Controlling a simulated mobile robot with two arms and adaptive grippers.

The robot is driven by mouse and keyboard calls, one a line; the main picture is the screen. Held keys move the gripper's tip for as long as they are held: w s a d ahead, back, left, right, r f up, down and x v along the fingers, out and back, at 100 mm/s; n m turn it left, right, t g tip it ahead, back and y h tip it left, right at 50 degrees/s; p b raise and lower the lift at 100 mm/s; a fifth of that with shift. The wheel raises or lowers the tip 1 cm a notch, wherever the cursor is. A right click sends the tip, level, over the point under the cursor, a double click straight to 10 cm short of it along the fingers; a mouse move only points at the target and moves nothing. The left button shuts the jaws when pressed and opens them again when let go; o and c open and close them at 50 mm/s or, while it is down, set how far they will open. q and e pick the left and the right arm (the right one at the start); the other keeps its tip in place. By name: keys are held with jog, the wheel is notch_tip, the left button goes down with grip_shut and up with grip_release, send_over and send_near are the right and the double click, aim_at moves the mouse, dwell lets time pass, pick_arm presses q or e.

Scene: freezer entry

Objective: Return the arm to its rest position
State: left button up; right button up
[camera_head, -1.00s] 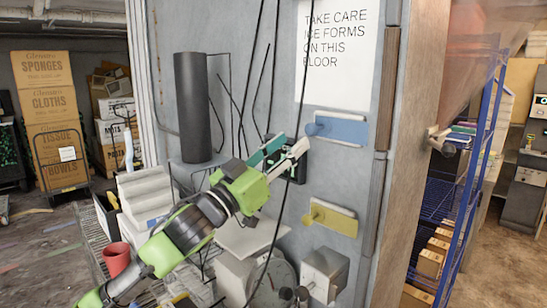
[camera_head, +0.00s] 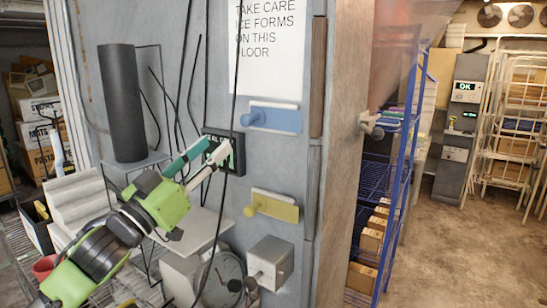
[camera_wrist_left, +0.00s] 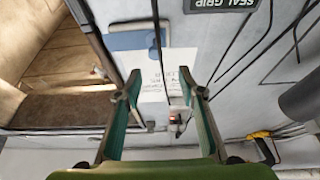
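My left arm, green and black, comes in from the lower left of the head view. Its left gripper (camera_head: 208,155) has two fingers, one teal and one pale, pointing toward the grey panel wall (camera_head: 290,215). In the wrist view the left gripper (camera_wrist_left: 163,85) shows its fingers spread apart with nothing between them. In the head view the fingertips overlap a black sign (camera_head: 238,160) on the wall; I cannot tell whether they touch it. My right gripper is not in view.
Blue (camera_head: 273,119) and yellow (camera_head: 276,209) plates with knobs are on the panel. A dark cylinder (camera_head: 121,105) stands on a shelf, left. Black cables hang near the gripper. A round dial (camera_head: 225,275) is below. Blue shelving (camera_head: 390,160) stands beyond the wall edge; open floor (camera_head: 480,240) lies right.

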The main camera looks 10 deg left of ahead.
pick_arm(q)
jog(key=s+d+f+n+g+y, duration=0.1)
jog(key=s+f+g+y, duration=0.1)
jog(key=f, duration=0.9)
jog(key=s+f+n+g+y, duration=0.1)
jog(key=s+f+g+y, duration=0.15)
jog(key=f, duration=0.85)
jog(key=s+d+f+n+g+y, duration=0.1)
jog(key=f+g+y, duration=0.15)
jog(key=f, duration=0.95)
jog(key=s+d+f+m+g, duration=0.15)
jog(key=s+f+g, duration=0.35)
jog(key=s+f, duration=0.75)
jog(key=s+d+f+n+g, duration=0.1)
jog(key=s+d+f+g, duration=0.2)
jog(key=s+f+g, duration=0.85)
jog(key=s+f+t+b, duration=0.2)
jog(key=s+f, duration=0.1)
jog(key=f, duration=1)
jog(key=s+f+t+b, duration=0.2)
jog(key=f+t, duration=0.1)
jog(key=f, duration=1)
jog(key=s+a+f+g+b, duration=0.1)
jog(key=s+a+f+b, duration=0.1)
jog(key=s+f, duration=1.5)
jog(key=shift+a+f+m+y, duration=0.3)
jog(key=shift+a+f+m, duration=0.15)
jog(key=shift+a+f, duration=0.4)
